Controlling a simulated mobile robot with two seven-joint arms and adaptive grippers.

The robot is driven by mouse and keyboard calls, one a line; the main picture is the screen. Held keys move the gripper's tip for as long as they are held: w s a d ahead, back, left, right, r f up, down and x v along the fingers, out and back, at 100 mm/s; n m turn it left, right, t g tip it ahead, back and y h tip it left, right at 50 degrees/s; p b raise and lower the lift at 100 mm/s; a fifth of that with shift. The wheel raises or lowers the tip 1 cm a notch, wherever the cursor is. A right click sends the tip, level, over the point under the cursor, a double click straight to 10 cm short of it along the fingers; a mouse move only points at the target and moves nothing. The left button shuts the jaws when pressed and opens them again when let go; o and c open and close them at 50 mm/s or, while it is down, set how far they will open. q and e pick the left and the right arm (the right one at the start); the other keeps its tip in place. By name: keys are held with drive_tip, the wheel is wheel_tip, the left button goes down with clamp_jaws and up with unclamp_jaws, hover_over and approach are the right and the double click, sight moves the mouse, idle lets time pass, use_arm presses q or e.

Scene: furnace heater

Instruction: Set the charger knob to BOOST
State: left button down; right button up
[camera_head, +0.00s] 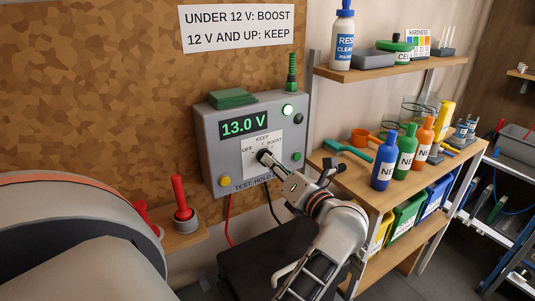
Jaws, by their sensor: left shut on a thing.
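The grey charger box (208,150) is mounted on the brown patterned wall. Its display (244,123) reads 13.0 V in green. A white dial plate (250,168) carries the labels OFF at left, KEEP at top and BOOST at right. The dark charger knob (262,154) sits at the middle of the plate. My left gripper (267,158) is shut on the knob, coming from the lower right. Its fingers partly hide the knob, so I cannot tell its pointing direction. My right gripper is not in view.
A wall sign (238,27) reads "UNDER 12 V: BOOST, 12 V AND UP: KEEP". A yellow button (225,181) labelled TEST: HOLD is on the box. Red and black cables hang below. Shelves with bottles (384,163) stand close at right. A red-handled object (181,205) stands at lower left.

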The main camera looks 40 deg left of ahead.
use_arm(q)
drive_tip(key=shift+r+m+p, duration=0.1)
drive_tip(key=shift+m+p, duration=0.5)
drive_tip(key=shift+p, duration=0.05)
drive_tip(key=shift+m+p, duration=1.1)
drive_tip(key=shift+p, duration=0.75)
drive_tip(key=c, duration=2.5)
unclamp_jaws()
drive_tip(key=shift+m, duration=0.3)
drive_tip(key=shift+c, duration=0.2)
drive_tip(key=o, duration=0.6)
drive_tip(key=shift+a, duration=0.1)
drive_tip(key=shift+c, duration=0.2)
